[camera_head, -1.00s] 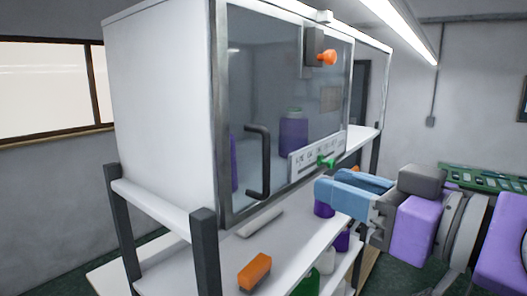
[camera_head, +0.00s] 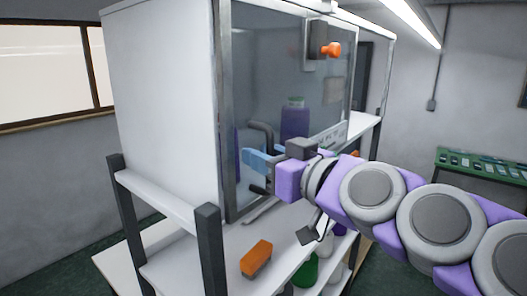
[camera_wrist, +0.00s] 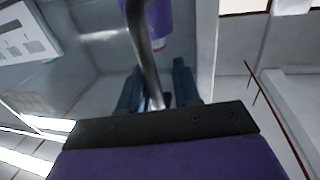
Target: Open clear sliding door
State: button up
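The clear sliding door (camera_head: 270,60) covers the front of the white cabinet, and it looks closed. Its dark curved handle (camera_head: 266,129) is near the left edge; the middle of the handle is hidden behind my gripper. My gripper (camera_head: 252,160) has blue fingers and is at the handle. In the wrist view, the handle bar (camera_wrist: 144,50) runs down between the two separated fingers (camera_wrist: 155,90). The fingers are open around the bar; I cannot tell if either touches it.
An orange knob (camera_head: 331,49) is at the upper right of the cabinet front. A purple bottle (camera_head: 295,122) stands behind the pane. An orange block (camera_head: 256,258) lies on the lower shelf, with several bottles to its right. Dark posts (camera_head: 208,250) stand at the left.

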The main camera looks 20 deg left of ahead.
jog(key=shift+w+d+r, duration=0.1)
jog(key=shift+w+d, duration=0.05)
jog(key=shift+d, duration=0.55)
jog(key=shift+c, duration=0.3)
jog(key=shift+a, duration=0.2)
grip_shut()
